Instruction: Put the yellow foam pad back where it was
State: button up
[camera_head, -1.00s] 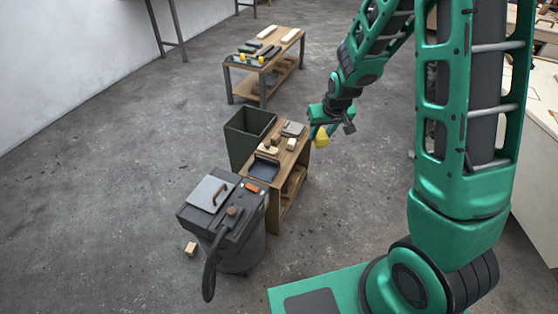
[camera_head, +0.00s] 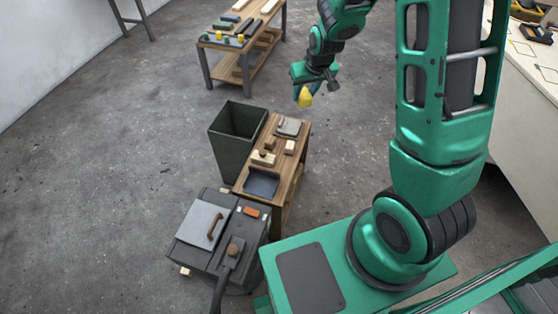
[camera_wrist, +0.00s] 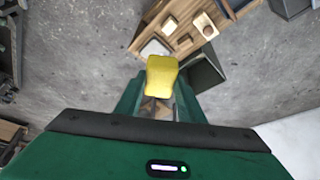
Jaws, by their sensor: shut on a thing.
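The yellow foam pad (camera_head: 305,97) is held between the fingers of my gripper (camera_head: 313,86), in the air to the right of and beyond the small wooden bench (camera_head: 300,152). In the wrist view the pad (camera_wrist: 162,76) shows at the fingertips of my gripper (camera_wrist: 160,95), which is shut on it. The bench (camera_wrist: 146,42) lies beyond the pad in that view. On the bench top stand a dark blue tray (camera_head: 262,183), a grey plate-like item (camera_head: 289,127) and several wooden blocks (camera_head: 263,158). I cannot tell where the pad was before.
A dark green bin (camera_head: 235,135) stands left of the bench. A grey machine with a lid and hose (camera_head: 212,232) stands in front. A second bench (camera_head: 241,50) with tools is at the back. A white-topped bench (camera_head: 523,95) is at the right. Open floor lies left.

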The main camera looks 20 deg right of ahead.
jog(key=shift+w+d, duration=0.1)
jog(key=shift+w, duration=0.25)
